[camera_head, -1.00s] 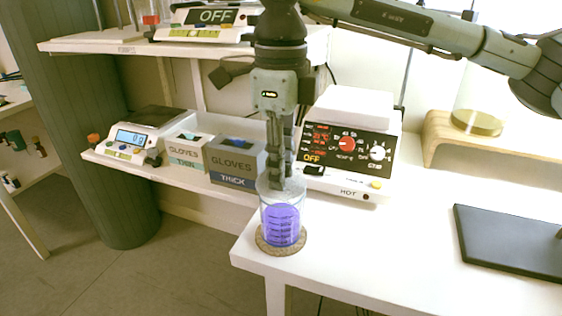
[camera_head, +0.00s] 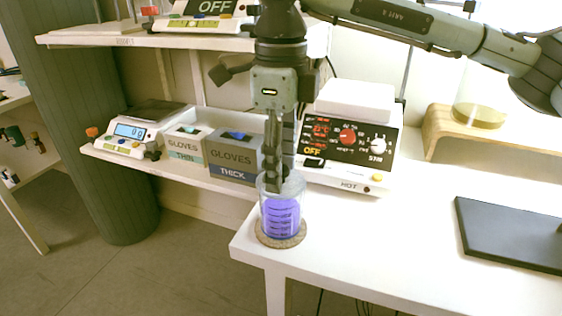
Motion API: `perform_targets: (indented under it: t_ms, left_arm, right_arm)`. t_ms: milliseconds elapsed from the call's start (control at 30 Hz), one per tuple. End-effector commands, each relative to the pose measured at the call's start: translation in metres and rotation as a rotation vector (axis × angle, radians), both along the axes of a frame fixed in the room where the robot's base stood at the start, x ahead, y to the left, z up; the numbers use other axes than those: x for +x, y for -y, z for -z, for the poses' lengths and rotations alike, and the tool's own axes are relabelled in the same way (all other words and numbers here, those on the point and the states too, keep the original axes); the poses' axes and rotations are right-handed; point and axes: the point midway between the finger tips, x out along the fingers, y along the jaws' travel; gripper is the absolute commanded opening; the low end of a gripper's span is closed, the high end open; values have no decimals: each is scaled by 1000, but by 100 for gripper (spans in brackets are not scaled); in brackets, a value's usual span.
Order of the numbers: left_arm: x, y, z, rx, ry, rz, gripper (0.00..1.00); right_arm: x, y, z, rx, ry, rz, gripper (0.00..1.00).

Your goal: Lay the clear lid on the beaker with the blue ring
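The beaker (camera_head: 281,218) is clear and holds a blue-violet filling with dark markings. It stands upright on a round cork mat (camera_head: 262,239) near the table's front left corner. A separate blue ring cannot be made out. My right gripper (camera_head: 273,186) points straight down at the beaker's mouth, its fingertips at rim height. A pale clear shape, perhaps the lid (camera_head: 291,184), shows around the fingertips at the rim. I cannot tell whether it rests on the beaker or is held. The fingers overlap in this view, so their opening is unclear. My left gripper is not in view.
A hot plate (camera_head: 352,150) stands close behind the beaker. Glove boxes (camera_head: 232,158) and a scale (camera_head: 130,133) sit on the lower shelf at left. A wooden stand (camera_head: 436,134) and a dark flat slab (camera_head: 505,235) are at right. The front middle of the table (camera_head: 380,240) is clear.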

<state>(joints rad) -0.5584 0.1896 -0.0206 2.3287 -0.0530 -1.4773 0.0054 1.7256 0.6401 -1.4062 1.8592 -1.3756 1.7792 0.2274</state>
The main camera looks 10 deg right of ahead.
Motion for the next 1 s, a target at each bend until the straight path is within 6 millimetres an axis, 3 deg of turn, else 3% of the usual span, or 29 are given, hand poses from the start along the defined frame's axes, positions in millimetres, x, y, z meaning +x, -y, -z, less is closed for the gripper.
perform_targets:
  t_ms: [267, 367, 700, 1000]
  left_arm:
    - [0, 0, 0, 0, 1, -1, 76]
    - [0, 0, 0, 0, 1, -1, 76]
    - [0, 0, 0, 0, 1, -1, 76]
    - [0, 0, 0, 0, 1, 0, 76]
  right_arm:
    - [0, 0, -5, 0, 1, 0, 46]
    - [1, 0, -18, 1, 3, 1, 46]
    - [0, -1, -89, 1, 3, -1, 46]
    - [0, 0, -119, 0, 0, -1, 46]
